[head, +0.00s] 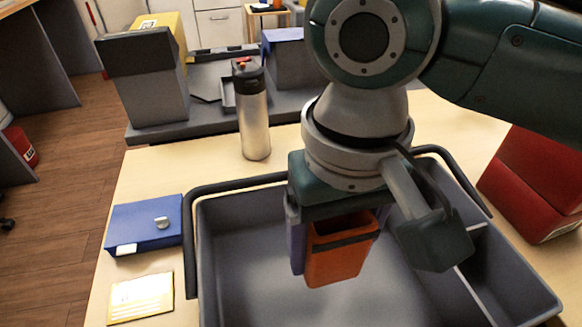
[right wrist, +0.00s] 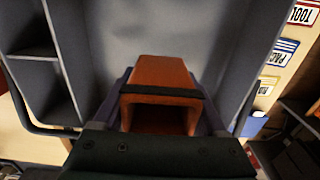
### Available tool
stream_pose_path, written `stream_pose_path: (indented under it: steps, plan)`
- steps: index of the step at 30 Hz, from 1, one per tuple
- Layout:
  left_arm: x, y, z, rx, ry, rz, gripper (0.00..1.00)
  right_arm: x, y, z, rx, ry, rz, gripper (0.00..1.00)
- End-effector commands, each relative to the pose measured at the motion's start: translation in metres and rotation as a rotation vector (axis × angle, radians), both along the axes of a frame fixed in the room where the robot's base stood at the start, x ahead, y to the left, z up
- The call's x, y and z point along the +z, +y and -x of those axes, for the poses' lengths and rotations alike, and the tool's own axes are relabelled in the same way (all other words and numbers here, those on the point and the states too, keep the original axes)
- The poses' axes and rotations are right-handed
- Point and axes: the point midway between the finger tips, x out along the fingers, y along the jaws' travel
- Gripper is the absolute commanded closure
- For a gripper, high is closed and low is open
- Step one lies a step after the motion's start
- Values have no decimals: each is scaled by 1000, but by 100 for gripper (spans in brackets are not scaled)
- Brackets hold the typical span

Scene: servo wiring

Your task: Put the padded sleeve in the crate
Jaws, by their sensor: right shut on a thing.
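The padded sleeve (head: 335,262) is an orange, open-ended block with a black strap across it. It also shows in the right wrist view (right wrist: 163,75). My right gripper (head: 338,235) is shut on it, with a finger on each side, and points down over the large compartment of the crate. The crate (head: 208,245) is a grey open box with dark handles and smaller compartments on its right. In the right wrist view the sleeve lies between the crate walls (right wrist: 225,60). I cannot tell whether it touches the floor. My left gripper is not in view.
A blue box (head: 145,222) and a yellow card (head: 141,297) lie left of the crate. A steel bottle (head: 252,115) stands behind it. A red case (head: 535,185) is at the right. Grey bins (head: 150,80) stand at the back. The crate's visible floor is clear.

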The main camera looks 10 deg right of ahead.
Motion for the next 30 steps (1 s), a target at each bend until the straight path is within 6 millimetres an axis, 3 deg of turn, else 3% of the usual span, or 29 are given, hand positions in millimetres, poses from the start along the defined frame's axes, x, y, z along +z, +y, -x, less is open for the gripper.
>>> stream_pose_path:
  steps: [1,7,14,27,28,30]
  plan:
    - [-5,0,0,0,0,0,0,-13,0,1,1,2,1,84]
    - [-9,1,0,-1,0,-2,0,-30,0,0,0,0,1,84]
    - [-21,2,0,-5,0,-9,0,-65,0,0,1,1,1,84]
    - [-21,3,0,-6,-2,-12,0,-72,0,0,1,0,0,84]
    - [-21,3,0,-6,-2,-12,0,-72,0,0,1,0,0,23]
    - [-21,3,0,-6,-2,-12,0,-71,0,0,1,-1,0,15]
